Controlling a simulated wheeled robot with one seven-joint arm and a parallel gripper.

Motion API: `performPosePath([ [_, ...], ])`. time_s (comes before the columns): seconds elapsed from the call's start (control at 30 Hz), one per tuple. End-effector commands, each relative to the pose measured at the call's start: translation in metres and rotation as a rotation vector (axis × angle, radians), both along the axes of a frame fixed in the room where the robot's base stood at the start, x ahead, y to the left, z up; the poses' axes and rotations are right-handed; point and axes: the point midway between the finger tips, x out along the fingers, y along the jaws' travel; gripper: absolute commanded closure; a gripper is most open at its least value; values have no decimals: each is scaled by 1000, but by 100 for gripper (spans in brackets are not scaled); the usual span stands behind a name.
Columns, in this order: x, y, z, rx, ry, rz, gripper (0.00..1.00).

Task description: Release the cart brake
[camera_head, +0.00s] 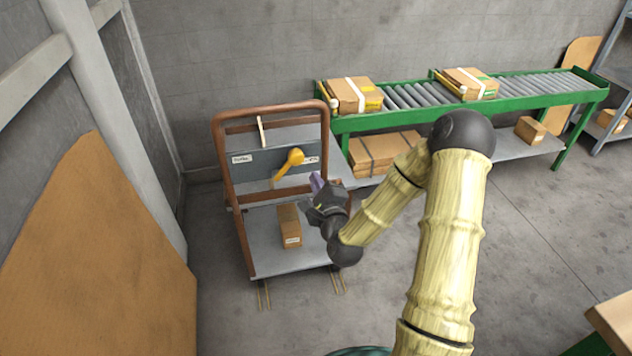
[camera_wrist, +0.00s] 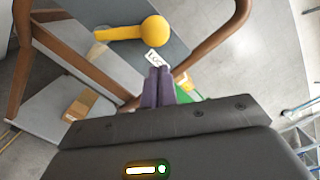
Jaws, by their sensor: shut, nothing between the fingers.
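The cart (camera_head: 326,130) has a brown tubular frame and grey decks, and stands left of centre in the head view. A grey panel on it carries a yellow brake lever (camera_head: 289,163) with a round knob, tilted up to the right. The lever also shows at the top of the wrist view (camera_wrist: 130,32). White labels sit at both sides of the panel; the right one (camera_wrist: 155,61) is partly hidden by my fingers. My gripper (camera_head: 317,182) has purple fingers, shut and empty. It is just right of and below the knob, apart from it. It also shows in the wrist view (camera_wrist: 158,72).
A box (camera_head: 289,226) lies on the cart's lower deck. A green roller conveyor (camera_head: 415,95) with boxes stands behind, to the right. A brown board (camera_head: 98,250) leans at the left wall.

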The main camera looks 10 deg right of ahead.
Motion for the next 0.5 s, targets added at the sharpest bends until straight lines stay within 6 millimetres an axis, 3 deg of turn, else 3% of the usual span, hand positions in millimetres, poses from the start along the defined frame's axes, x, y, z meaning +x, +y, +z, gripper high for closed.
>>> performPosePath([
  [0.3, 54, 3, 2, 0, -3, 1, 100],
  [0.5, 74, 4, 2, 1, -1, 2, 100],
])
